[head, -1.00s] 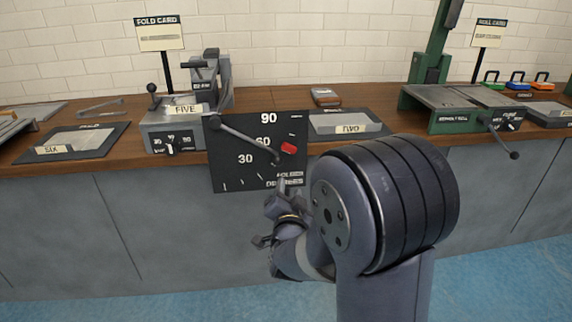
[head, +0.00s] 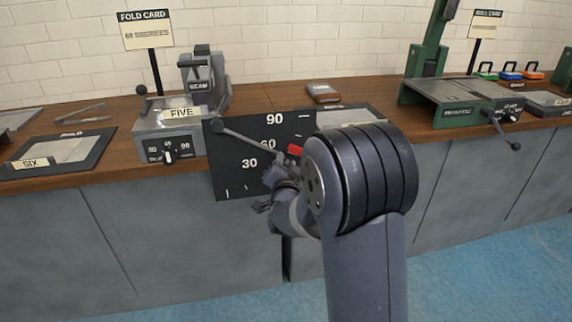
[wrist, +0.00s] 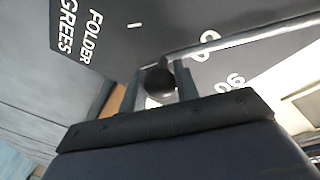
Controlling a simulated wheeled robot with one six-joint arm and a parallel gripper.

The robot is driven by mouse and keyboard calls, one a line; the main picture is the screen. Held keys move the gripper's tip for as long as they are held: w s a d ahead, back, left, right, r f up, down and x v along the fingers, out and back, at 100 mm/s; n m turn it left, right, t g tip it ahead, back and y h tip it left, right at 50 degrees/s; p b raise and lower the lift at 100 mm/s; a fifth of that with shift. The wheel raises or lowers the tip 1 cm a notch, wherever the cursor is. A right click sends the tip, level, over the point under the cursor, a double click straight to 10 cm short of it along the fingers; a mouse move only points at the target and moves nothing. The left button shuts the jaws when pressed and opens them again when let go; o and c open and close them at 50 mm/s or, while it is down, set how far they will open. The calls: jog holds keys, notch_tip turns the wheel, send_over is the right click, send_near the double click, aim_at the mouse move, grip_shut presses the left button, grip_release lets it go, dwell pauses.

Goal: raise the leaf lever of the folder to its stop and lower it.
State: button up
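The folder (head: 182,127), labelled FIVE, stands on the bench at left with a small 30-60-90 dial on its front. Its dark degree plate (head: 228,175) hangs at the bench front, marked 30, 60 and 90. The grey leaf lever (head: 245,136) slopes down right from its pivot across the plate. A red stop block (head: 294,150) sits near the 60 mark. My gripper (head: 278,172) is at the lever's lower end. In the wrist view, the dark ball knob (wrist: 160,82) lies between my two parted fingers (wrist: 160,92); firm contact is not visible.
A FOLD CARD sign (head: 146,30) reading 60 DEGREES stands behind the folder. A tray (head: 62,150) labelled SIX lies left. A green machine (head: 458,100) with a crank stands right. My arm hides part of the bench middle and plate.

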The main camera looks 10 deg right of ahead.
grip_shut()
jog(key=shift+a+f+m+b, duration=0.4)
jog(key=shift+f+b, duration=0.3)
jog(key=shift+b, duration=0.1)
jog(key=a+f+m+g+y+b, duration=0.1)
jog(key=a+f+m+b, duration=0.3)
jog(key=a, duration=0.4)
jog(key=a+f+m+g+b, duration=0.1)
jog(key=a+f+m+b, duration=0.3)
jog(key=a, duration=0.4)
jog(key=shift+m+y+b, duration=0.4)
jog(key=shift+m+b, duration=0.35)
jog(key=shift+m, duration=0.05)
jog(key=shift+a+r, duration=0.1)
jog(key=shift+a, duration=0.05)
